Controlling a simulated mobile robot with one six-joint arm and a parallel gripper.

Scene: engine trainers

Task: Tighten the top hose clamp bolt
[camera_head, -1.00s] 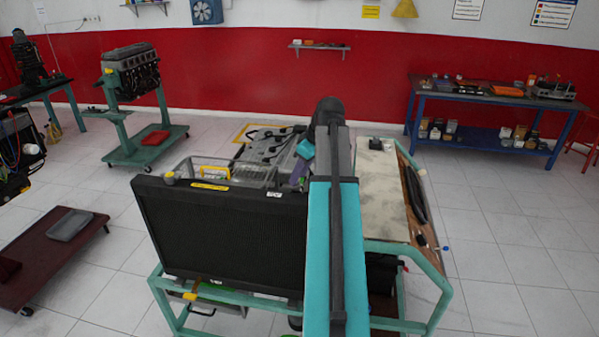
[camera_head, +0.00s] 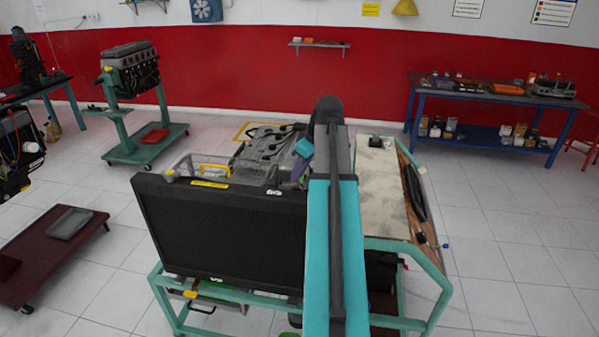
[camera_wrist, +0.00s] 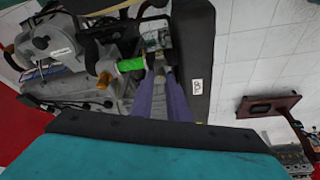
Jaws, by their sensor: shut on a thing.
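My gripper (camera_wrist: 157,70) has two long purple fingers, close together in the wrist view. Their tips are shut on a small part beside a bright green hose-like piece (camera_wrist: 130,65) on the engine (camera_wrist: 65,45). I cannot make out the part itself, nor tell the clamp bolt from the metal around it. My arm hides much of that area.
A large black radiator (camera_head: 220,235) stands at the front of the green trainer frame (camera_head: 435,280), close beside my arm. A worn flat panel (camera_head: 380,195) lies to the right. A dark red trolley (camera_head: 50,255) stands at the left. The floor at right is clear.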

